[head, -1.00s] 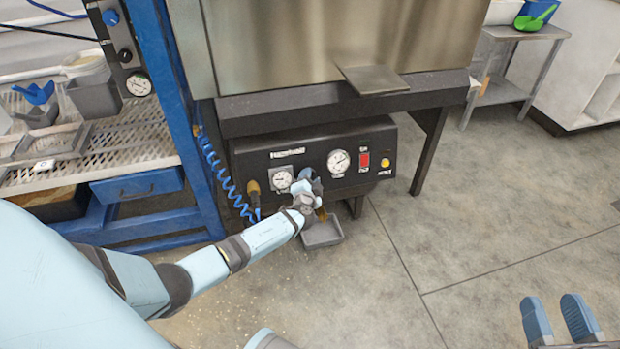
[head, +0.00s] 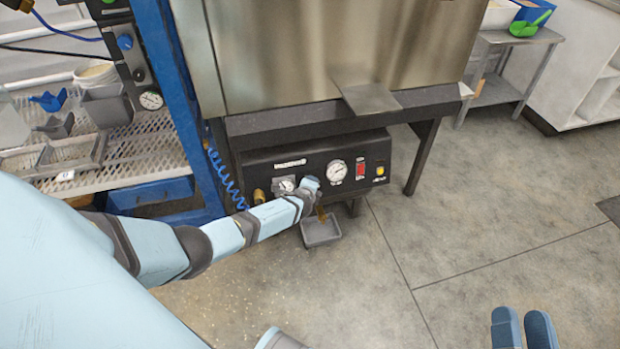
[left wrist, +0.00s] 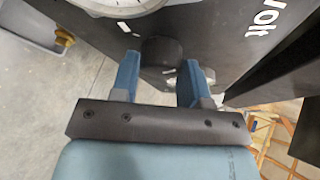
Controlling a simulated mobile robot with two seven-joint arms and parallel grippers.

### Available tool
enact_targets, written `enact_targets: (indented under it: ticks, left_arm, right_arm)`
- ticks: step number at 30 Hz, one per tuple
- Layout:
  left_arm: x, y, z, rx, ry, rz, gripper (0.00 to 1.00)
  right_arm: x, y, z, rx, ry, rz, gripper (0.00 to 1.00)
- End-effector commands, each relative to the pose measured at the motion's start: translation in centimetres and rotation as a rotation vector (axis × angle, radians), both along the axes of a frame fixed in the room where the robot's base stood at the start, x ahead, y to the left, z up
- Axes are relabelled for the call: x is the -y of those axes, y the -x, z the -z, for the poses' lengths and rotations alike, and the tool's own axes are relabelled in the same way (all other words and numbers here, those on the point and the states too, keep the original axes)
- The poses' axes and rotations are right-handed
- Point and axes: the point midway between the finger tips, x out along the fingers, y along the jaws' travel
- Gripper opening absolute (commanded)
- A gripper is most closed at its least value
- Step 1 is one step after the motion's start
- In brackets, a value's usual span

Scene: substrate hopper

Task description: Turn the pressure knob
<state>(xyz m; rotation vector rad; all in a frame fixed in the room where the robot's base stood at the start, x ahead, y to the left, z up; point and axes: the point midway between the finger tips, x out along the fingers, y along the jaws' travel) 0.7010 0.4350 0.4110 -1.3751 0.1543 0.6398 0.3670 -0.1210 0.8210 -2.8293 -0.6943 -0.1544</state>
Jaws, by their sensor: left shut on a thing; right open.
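The black control panel (head: 316,154) sits low under the steel hopper. It carries a left gauge (head: 286,185), a larger gauge (head: 337,171) and a red switch. My left gripper (head: 312,190) is at the panel's lower front, just right of the left gauge, and hides the knob in the head view. In the left wrist view, the dark round pressure knob (left wrist: 161,51) is between the blue fingers of my left gripper (left wrist: 159,64), which is shut on it. A gauge edge (left wrist: 112,6) lies beside it. My right gripper (head: 522,324) is open and empty over the floor.
A small grey tray (head: 321,231) is below the panel, near my left gripper. A blue rack (head: 195,110) with a mesh shelf and a coiled blue hose (head: 224,178) stand at left. A side table (head: 500,85) is at the back right. The floor at right is clear.

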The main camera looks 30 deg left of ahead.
Motion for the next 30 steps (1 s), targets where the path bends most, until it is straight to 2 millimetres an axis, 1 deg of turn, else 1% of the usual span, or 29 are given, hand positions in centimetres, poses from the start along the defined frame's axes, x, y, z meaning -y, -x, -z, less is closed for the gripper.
enact_targets:
  ticks: [1, 5, 9, 12, 15, 21, 30]
  left_arm:
    - [0.1, -0.1, -0.9, -0.033, -0.027, 0.015, 0.18]
    - [0.2, -0.2, -0.8, -0.122, -0.102, 0.055, 0.18]
    - [0.2, -0.3, -0.8, -0.218, -0.184, 0.096, 0.18]
    - [0.2, -0.3, -0.7, -0.287, -0.243, 0.125, 0.18]
    - [0.3, -0.4, -0.6, -0.353, -0.3, 0.156, 0.18]
    - [0.3, -0.4, -0.4, -0.476, -0.406, 0.209, 0.18]
    - [0.4, -0.5, -0.3, -0.606, -0.519, 0.267, 0.18]
  right_arm:
    - [0.3, -0.1, 0.3, -0.046, 0.029, 0.014, 0.43]
    - [1.4, -0.1, 3.2, -0.174, 0.114, 0.044, 0.43]
    - [2.5, 0.3, 6.1, -0.301, 0.193, 0.067, 0.43]
    - [3.3, 0.8, 7.8, -0.374, 0.239, 0.078, 0.43]
    - [3.9, 1.3, 9.1, -0.427, 0.27, 0.086, 0.43]
    - [4.4, 1.7, 10.3, -0.474, 0.296, 0.091, 0.43]
    - [4.2, 1.5, 10.0, -0.454, 0.287, 0.089, 0.43]
